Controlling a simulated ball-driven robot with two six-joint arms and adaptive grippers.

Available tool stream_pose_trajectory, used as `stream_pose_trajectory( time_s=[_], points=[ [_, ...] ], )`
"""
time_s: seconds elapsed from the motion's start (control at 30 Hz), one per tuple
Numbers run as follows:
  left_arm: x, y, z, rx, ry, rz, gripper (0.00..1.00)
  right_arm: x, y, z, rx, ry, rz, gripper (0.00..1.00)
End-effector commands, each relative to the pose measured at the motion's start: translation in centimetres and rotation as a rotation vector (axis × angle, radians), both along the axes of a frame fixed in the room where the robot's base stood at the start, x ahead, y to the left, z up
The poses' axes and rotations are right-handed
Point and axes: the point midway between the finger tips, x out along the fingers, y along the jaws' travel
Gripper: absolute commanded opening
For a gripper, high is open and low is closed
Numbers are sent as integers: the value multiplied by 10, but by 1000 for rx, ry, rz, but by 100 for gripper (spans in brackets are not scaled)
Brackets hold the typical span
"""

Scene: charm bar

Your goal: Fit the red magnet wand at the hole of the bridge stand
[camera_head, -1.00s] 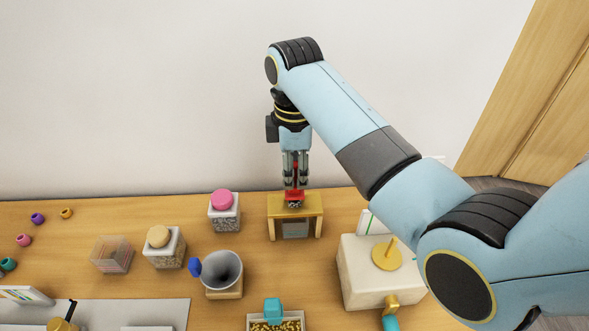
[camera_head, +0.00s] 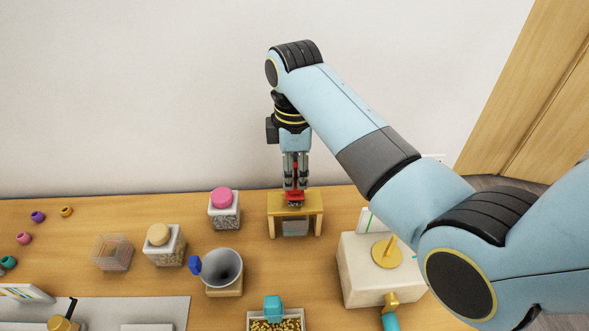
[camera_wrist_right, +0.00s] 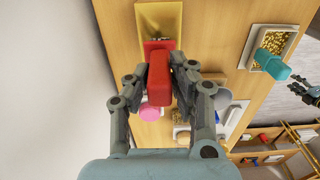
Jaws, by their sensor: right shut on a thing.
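My right gripper (camera_head: 295,180) points straight down and is shut on the red magnet wand (camera_head: 295,196). The wand's wide red lower end is at the top of the yellow bridge stand (camera_head: 274,211), with small dark bits just under it. It cannot be told whether the wand touches the stand; the hole is hidden. In the right wrist view the wand (camera_wrist_right: 158,82) lies between the fingers, with its wide end over the stand (camera_wrist_right: 172,12). A small dark jointed shape (camera_wrist_right: 306,86) at that view's right edge may be my left gripper; its jaws are unclear.
Left of the stand are a pink-topped jar (camera_head: 222,212), a wooden-topped jar (camera_head: 165,250) and a grey cup (camera_head: 222,268). A cream box (camera_head: 365,285) stands to the right. A tray of gold bits with a teal block (camera_head: 272,308) is in front. Bare table surrounds the stand.

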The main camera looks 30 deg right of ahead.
Motion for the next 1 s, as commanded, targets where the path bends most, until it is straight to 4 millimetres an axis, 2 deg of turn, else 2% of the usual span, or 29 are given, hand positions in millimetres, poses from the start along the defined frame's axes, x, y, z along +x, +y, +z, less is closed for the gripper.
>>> stream_pose_trajectory(
  time_s=[0.93,0.97,1.0],
  points=[
    [0,0,-3,0,0,0,40,0,0,-24,0,0,0,0],
    [0,0,-3,0,0,0,40,0,0,-24,0,0,0,24],
    [0,0,-3,0,0,0,40,0,0,-23,0,0,0,29]
  ],
)
